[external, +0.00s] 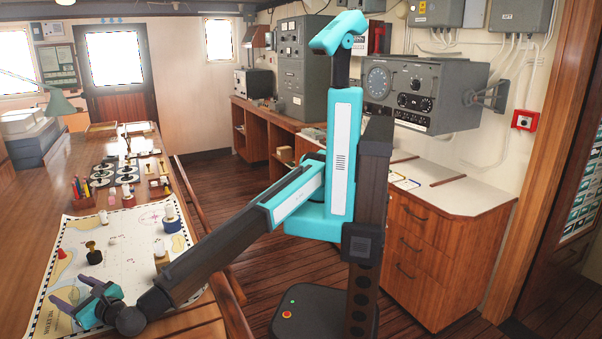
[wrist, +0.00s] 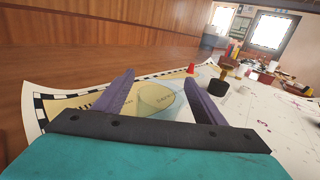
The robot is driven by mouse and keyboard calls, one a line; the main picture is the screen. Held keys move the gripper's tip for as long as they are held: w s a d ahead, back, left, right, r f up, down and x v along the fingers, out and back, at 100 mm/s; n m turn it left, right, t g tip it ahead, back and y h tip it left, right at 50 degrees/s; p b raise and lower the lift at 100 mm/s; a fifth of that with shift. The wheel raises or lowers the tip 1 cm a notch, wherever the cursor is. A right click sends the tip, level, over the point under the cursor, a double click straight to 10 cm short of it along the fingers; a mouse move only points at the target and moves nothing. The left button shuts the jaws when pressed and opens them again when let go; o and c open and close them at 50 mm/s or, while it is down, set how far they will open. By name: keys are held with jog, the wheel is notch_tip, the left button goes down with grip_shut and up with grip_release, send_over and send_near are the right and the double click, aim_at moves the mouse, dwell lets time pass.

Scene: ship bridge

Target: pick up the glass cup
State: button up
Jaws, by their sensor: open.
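My gripper (external: 69,290) is open, low over the near left part of the chart on the wooden table. In the wrist view its two purple fingers (wrist: 158,78) stand apart. A faint, see-through round shape, which looks like the glass cup (wrist: 155,98), shows between the fingers against the yellow part of the chart. I cannot tell whether either finger touches it. In the external view I cannot make out the cup clearly; it is lost near the fingers.
The chart (external: 120,235) lies under the gripper. A dark stamp-like piece (external: 92,253) and a small red cone (external: 62,253) stand just beyond it. A pencil holder (external: 82,194) and several small items stand farther back. A wooden panel (wrist: 60,40) rises at left in the wrist view.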

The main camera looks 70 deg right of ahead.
jog(key=shift+w, duration=0.25)
dwell(0.3)
jog(key=c, duration=1.2)
jog(key=shift+o, duration=0.2)
jog(key=shift+r, duration=0.1)
notch_tip(320, 180, up, 10)
jog(key=b, duration=0.3)
